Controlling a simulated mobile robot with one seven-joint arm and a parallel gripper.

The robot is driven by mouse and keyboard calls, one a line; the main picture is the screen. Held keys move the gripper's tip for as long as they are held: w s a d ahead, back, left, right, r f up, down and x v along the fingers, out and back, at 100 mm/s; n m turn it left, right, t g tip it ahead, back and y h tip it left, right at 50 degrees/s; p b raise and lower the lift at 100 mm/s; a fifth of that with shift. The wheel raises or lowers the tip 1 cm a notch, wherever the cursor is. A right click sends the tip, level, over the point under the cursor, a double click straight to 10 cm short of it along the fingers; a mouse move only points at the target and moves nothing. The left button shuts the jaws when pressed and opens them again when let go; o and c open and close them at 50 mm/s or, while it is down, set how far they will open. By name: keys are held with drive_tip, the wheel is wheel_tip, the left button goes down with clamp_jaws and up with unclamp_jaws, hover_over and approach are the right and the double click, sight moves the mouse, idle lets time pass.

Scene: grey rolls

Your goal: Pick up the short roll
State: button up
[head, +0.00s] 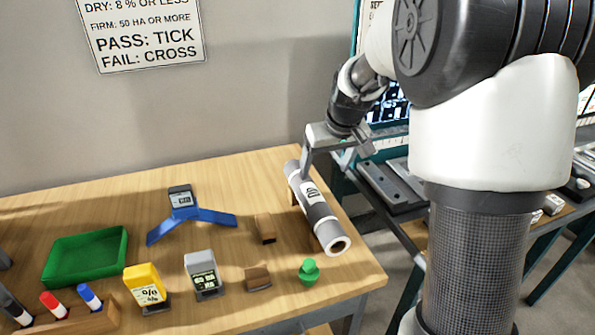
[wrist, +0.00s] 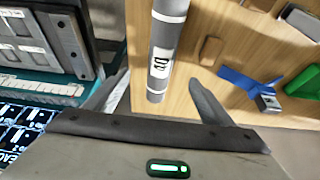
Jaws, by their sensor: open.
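A grey roll (head: 319,212) with white bands, a white label and a hollow near end lies on the wooden table near its right edge. It is the only roll I see, and its length cannot be compared with another. It also shows in the wrist view (wrist: 163,38), running up the picture between the fingers. My gripper (head: 335,160) is at the roll's far end, open and empty. In the wrist view my gripper (wrist: 157,84) has one finger on each side of the roll. I cannot tell how far above the roll the fingers are.
On the table (head: 130,202) are a blue angled stand with a grey meter (head: 183,198), brown blocks (head: 265,229), a green weight (head: 309,272), yellow (head: 146,284) and grey (head: 203,271) meters, and a green tray (head: 88,256). A second bench (head: 392,187) with metal bars stands right.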

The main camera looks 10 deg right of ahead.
sight(314, 194)
drive_tip(key=b+x, duration=0.1)
drive_tip(key=x, duration=1.1)
drive_tip(key=shift+a+f, duration=0.1)
drive_tip(key=shift+f, duration=0.1)
drive_tip(key=shift+b+x, duration=0.3)
drive_tip(key=shift+x, duration=2.35)
drive_tip(key=shift+s+a, duration=0.15)
drive_tip(key=shift+s, duration=0.05)
drive_tip(key=c, duration=1.2)
drive_tip(key=shift+c, duration=0.6)
drive_tip(key=shift+r, duration=0.1)
